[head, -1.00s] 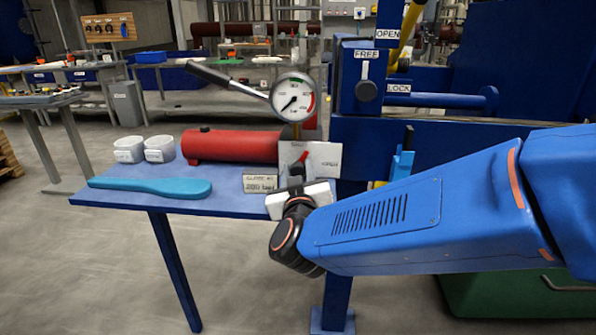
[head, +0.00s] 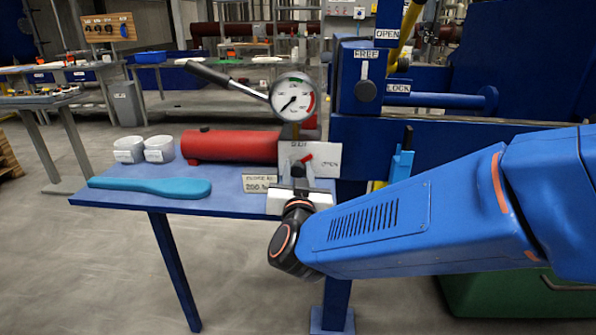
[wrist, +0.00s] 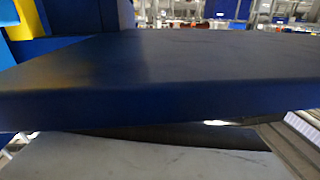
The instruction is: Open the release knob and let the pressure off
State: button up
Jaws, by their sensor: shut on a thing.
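The release knob (head: 305,159) has a red pointer and sits on a white plate (head: 325,154) with lettering at its top and OPEN at its right. The pointer is tilted to the right, toward OPEN. My gripper (head: 299,174) is at the knob from the front and shut on it; its fingertips are partly hidden by the wrist. The round pressure gauge (head: 293,97) stands above the plate, its needle pointing to the lower left. A red cylinder (head: 232,146) lies left of the plate. The wrist view shows neither knob nor fingers.
A dark pump lever (head: 210,75) reaches left of the gauge. The blue press frame (head: 440,135) stands at the right. The bench edge fills the wrist view.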

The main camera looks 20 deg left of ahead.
jog(key=o, duration=0.7)
jog(key=shift+o, duration=0.2)
jog(key=shift+s, duration=0.1)
jog(key=v, duration=1.7)
jog(key=shift+s, duration=0.2)
